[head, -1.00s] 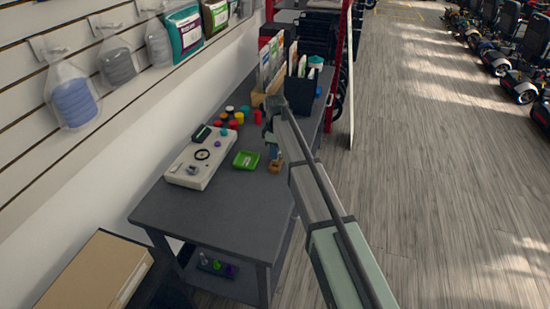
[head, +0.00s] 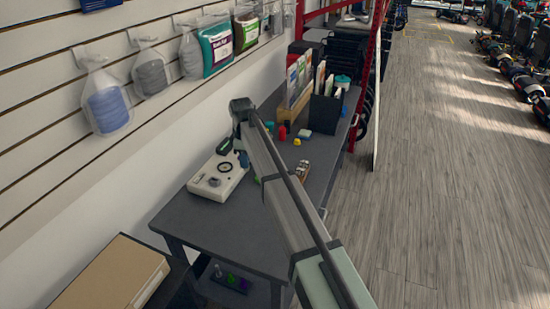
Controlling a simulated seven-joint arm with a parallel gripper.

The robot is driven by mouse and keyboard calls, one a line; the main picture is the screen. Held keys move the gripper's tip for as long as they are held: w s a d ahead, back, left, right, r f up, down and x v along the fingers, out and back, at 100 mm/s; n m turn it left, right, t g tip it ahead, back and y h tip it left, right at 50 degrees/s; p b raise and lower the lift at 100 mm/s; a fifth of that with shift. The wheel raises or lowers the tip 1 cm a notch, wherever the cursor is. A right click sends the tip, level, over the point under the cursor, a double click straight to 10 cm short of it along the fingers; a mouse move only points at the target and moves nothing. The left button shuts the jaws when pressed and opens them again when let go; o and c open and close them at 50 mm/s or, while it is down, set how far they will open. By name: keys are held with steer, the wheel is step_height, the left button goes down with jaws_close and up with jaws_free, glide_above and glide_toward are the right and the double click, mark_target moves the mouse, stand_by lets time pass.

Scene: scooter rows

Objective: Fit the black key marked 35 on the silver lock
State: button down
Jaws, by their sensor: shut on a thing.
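A white box (head: 204,189) lies on the grey table with a silver round part (head: 214,182), which looks like the silver lock, and a black ring (head: 226,168) on its top. My gripper (head: 243,160) points down at the box's right edge, beneath the bent end of my arm. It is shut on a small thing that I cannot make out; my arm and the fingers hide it. I cannot read a 35 anywhere, and I see no black key that I can be sure of.
A dark green and black item (head: 225,146) stands at the box's back edge. The grey table's (head: 215,230) front part is clear.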

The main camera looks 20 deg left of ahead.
steer(key=s+a+r+m, duration=0.1)
steer(key=s+a, duration=0.3)
steer(key=a, duration=0.8)
steer(key=shift+s+m, duration=0.2)
steer(key=shift+m, duration=0.7)
steer(key=shift+f, duration=2.7)
steer(key=shift+f, duration=0.9)
steer(key=c, duration=1)
jaws_free()
